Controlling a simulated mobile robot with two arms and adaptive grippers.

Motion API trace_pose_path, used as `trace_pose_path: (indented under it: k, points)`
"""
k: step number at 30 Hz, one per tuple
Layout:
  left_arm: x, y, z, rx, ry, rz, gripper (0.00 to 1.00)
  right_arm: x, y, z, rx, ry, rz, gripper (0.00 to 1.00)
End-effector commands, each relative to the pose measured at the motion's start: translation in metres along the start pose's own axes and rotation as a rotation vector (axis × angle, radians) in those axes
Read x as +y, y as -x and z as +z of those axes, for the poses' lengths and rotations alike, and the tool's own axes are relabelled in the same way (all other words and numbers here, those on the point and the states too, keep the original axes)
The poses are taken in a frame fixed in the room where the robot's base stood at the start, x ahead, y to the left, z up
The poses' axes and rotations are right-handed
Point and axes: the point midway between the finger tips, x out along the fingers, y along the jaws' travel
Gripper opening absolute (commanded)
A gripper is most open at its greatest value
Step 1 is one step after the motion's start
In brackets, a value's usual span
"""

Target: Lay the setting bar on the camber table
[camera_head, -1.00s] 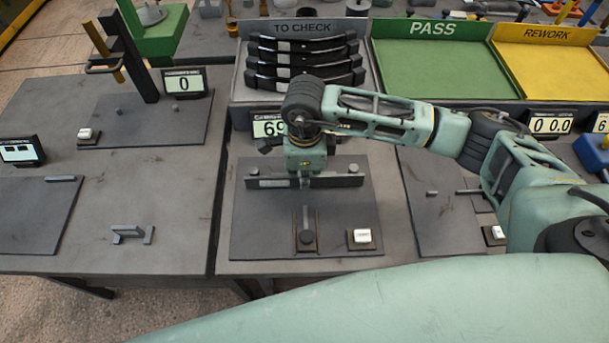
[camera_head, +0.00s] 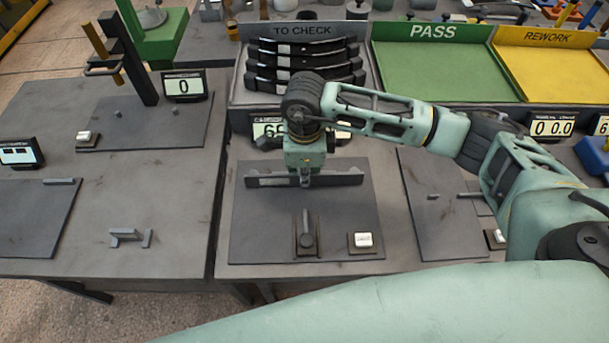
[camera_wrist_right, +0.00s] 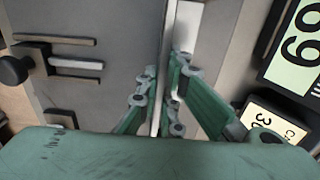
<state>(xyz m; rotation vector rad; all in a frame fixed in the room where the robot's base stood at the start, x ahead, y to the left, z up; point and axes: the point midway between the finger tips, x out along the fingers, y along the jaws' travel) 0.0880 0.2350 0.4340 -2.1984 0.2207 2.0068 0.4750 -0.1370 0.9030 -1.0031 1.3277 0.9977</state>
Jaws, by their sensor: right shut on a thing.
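The setting bar (camera_head: 335,180) is a long, straight dark bar. My right gripper (camera_head: 305,181) is shut on it near its middle and holds it level, crosswise over the back part of the camber table's dark plate (camera_head: 345,222). The bar covers the plate's small posts, so I cannot tell whether it touches them. In the right wrist view the bar (camera_wrist_right: 161,75) runs edge-on between the fingers of the right gripper (camera_wrist_right: 165,88). My left gripper is out of view.
A lever block (camera_head: 306,240) and a white button (camera_head: 362,240) stand on the plate's front part. Behind is the TO CHECK rack (camera_head: 240,85) with several dark springs. The PASS tray (camera_head: 440,75) and REWORK tray (camera_head: 560,75) look empty. My right gripper partly hides a display (camera_head: 268,129).

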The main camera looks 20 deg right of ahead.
Motion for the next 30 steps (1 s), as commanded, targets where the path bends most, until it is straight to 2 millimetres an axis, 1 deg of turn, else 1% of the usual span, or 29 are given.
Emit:
trace_pose_path:
  k: [3,11,26,27,30]
  points:
    - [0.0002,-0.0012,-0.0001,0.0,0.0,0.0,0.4,-0.0029,0.0016,0.0009,-0.003,0.0,-0.004,0.0]
    - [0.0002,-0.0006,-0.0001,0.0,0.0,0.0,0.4,-0.0032,0.0023,0.0009,-0.003,0.0,-0.005,0.0]
    - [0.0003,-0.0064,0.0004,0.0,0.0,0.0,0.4,-0.0039,-0.0025,0.0006,-0.003,-0.001,-0.007,0.0]
    - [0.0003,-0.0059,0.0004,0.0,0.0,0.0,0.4,-0.004,-0.002,0.0005,-0.003,-0.001,-0.007,0.08]
    - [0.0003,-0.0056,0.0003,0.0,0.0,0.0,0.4,-0.0036,-0.002,0.0004,-0.003,-0.001,-0.006,0.17]
